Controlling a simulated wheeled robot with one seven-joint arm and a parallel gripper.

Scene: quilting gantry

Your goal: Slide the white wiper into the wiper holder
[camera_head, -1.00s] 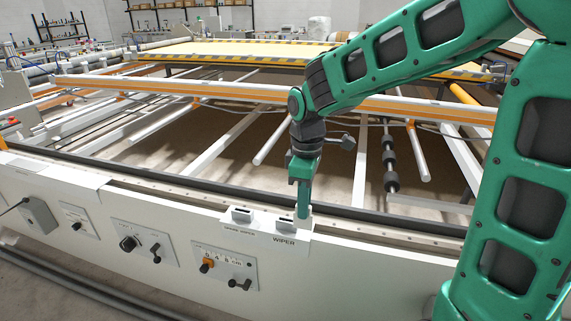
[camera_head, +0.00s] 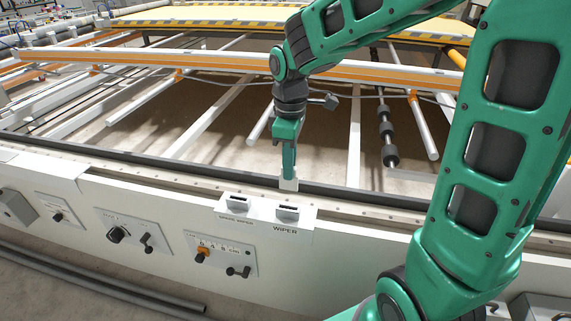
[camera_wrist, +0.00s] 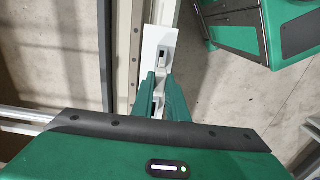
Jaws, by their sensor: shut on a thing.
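The wiper holder (camera_head: 288,215) is a white box with a dark slot, labelled WIPER, on the front of the white beam. It also shows beneath my gripper in the wrist view (camera_wrist: 153,38). My gripper (camera_head: 289,178) points down just behind the WIPER slot as seen from the head. It is shut on the white wiper (camera_head: 289,185), whose small white end shows below the fingers. The wiper appears apart from the slot, over the beam's rear strip. In the wrist view the fingers (camera_wrist: 161,76) partly cover the holder, and the wiper is hard to tell from it.
A matching SPARE WIPER slot (camera_head: 237,205) sits left of the holder. Control panels with knobs (camera_head: 222,254) line the beam's front. A dark rail (camera_head: 200,173) runs behind the holder, with rollers and bars beyond.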

